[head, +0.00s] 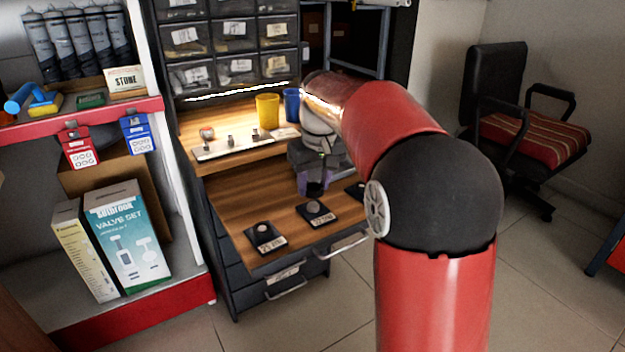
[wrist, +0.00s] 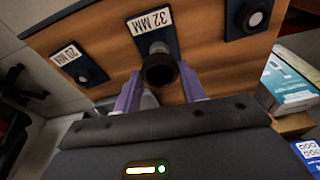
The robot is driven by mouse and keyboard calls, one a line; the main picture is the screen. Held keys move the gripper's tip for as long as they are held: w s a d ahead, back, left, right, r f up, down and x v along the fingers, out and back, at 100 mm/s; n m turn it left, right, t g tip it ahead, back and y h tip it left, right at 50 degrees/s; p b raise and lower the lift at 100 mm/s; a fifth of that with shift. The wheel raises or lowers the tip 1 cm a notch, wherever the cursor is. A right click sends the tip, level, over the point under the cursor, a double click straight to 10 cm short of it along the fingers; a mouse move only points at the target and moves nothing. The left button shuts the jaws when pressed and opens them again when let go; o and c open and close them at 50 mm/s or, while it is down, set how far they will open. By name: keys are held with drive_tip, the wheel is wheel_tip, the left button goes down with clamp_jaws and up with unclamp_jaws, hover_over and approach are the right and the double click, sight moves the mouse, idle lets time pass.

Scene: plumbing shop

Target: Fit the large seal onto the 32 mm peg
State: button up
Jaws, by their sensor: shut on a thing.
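The large seal (wrist: 172,72) is a dark ring pinched between the purple fingertips of my gripper (wrist: 160,72) in the wrist view. The 32 mm peg (wrist: 158,47) is a pale stub on a dark plate labelled 32 MM (wrist: 150,22), just beyond the seal. The seal appears held beside the peg, not around it; the exact gap is hard to tell. In the head view my gripper (head: 313,182) is low over the wooden board, behind the middle plate (head: 316,214). The seal cannot be made out there.
The 25 mm plate (head: 265,237) is to the left in the head view. The 20 mm plate (wrist: 80,67) also carries a peg. A raised shelf behind holds a pale strip (head: 240,146) with small fittings, a yellow cup (head: 267,110) and a blue cup (head: 292,104). Bare wood surrounds the plates.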

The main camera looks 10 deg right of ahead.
sight(313, 203)
drive_tip(key=shift+f+b, duration=1.2)
drive_tip(key=shift+f, duration=0.5)
drive_tip(key=shift+p, duration=0.45)
drive_tip(key=shift+r+p, duration=0.3)
drive_tip(key=shift+r+p, duration=0.55)
drive_tip(key=shift+p, duration=0.05)
drive_tip(key=shift+r+p, duration=0.25)
drive_tip(key=shift+p, duration=0.15)
idle(1.1)
drive_tip(key=shift+r+p, duration=0.5)
idle(0.7)
idle(0.4)
